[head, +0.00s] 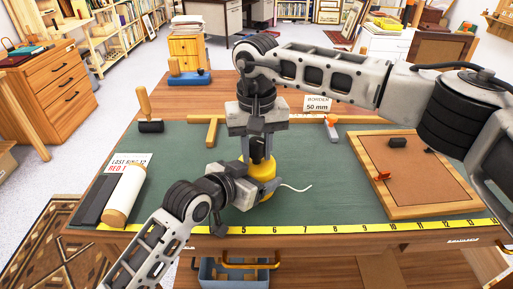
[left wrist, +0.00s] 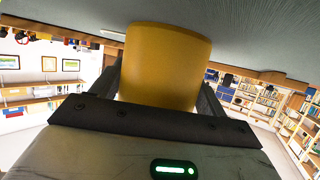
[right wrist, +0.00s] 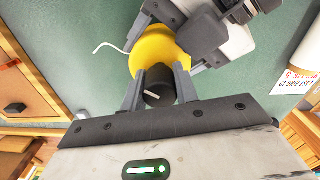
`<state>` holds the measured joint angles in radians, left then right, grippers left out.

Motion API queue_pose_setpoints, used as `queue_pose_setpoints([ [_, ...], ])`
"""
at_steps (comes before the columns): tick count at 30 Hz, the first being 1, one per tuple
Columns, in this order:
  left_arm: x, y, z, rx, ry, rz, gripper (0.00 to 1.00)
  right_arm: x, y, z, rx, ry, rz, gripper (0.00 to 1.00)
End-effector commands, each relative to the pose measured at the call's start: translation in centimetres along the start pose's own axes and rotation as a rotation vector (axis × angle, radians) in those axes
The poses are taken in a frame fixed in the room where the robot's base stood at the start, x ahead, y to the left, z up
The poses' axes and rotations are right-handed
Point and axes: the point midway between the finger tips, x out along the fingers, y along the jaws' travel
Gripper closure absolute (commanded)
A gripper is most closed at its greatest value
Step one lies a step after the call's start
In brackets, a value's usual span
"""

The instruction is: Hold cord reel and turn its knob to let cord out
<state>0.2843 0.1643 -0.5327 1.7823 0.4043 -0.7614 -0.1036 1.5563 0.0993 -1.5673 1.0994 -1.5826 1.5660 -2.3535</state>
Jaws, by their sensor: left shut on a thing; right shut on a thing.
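The yellow cord reel (head: 266,167) stands on the green mat (head: 325,165); it fills the middle of the left wrist view (left wrist: 165,60). A white cord (head: 297,187) trails from it to the right across the mat. My left gripper (head: 258,189) is shut around the reel's side, low over the mat. The black knob (right wrist: 158,84) sits on top of the reel and carries a short white mark. My right gripper (right wrist: 160,88) comes from above, pointing down, with its fingers shut on either side of the knob. The arms partly hide the reel in the head view.
A yellow ruler strip (head: 330,228) runs along the table's front edge. A framed board (head: 415,170) lies at the right. A paper roll (head: 124,195) and a card (head: 131,162) lie at the left. A "BORDER 50 mm" sign (head: 317,104) stands behind.

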Motion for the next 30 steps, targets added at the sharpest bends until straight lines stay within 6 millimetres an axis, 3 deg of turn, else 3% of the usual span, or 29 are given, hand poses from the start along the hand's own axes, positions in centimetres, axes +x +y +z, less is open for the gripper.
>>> queue_pose_setpoints([
  [15,-0.01,0.04,0.0,0.0,0.0,0.001,0.6,-0.1,0.09,-0.11,-0.314,0.004,0.002,0.93],
  [30,-0.01,0.07,0.0,0.001,0.0,0.001,0.6,-0.11,0.09,-0.12,-0.363,0.004,0.002,0.93],
])
